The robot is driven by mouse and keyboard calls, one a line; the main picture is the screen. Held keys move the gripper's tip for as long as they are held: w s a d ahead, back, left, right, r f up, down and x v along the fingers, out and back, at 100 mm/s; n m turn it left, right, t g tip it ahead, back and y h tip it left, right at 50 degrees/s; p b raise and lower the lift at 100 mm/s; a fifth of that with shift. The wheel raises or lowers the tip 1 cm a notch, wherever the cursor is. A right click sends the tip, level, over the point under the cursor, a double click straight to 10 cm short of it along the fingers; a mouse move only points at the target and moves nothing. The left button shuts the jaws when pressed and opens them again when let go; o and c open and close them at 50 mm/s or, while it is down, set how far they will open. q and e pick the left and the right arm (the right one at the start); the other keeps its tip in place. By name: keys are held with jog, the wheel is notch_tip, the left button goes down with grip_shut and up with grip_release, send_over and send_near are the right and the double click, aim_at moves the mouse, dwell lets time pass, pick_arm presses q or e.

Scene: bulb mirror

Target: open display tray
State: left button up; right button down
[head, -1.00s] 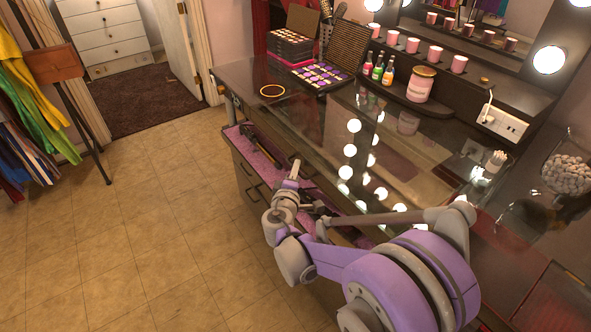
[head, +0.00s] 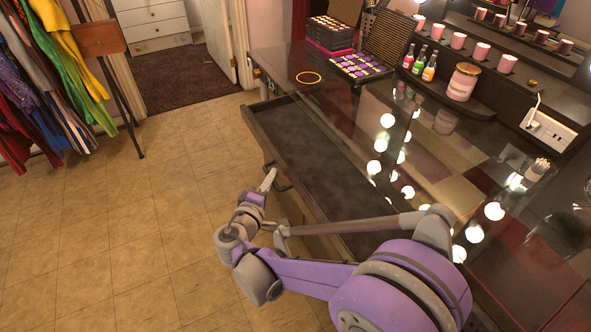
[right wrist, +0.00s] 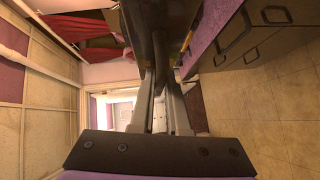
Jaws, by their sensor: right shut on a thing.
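The display tray (head: 300,140) is a long, dark, shallow drawer that stands pulled out from under the glass tabletop in the head view. Its inside looks empty where it shows; my right arm covers its near end. Its handle (head: 283,181) is on the front edge. My right gripper (head: 269,178) is shut on the handle, outside the tray's front. In the right wrist view the fingers (right wrist: 160,85) close together on a dark part at the top. My left gripper is not in view.
The glass tabletop (head: 410,145) bears a gold ring (head: 309,78), a makeup palette (head: 361,66), small bottles (head: 429,68) and a pink jar (head: 463,82).

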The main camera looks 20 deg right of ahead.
jog(key=shift+s+a, duration=0.2)
jog(key=shift+a, duration=2.05)
jog(key=c, duration=1.2)
grip_release()
jog(key=v, duration=1)
jog(key=shift+s+a+r, duration=0.1)
jog(key=shift+s+a, duration=0.15)
jog(key=shift+s, duration=0.05)
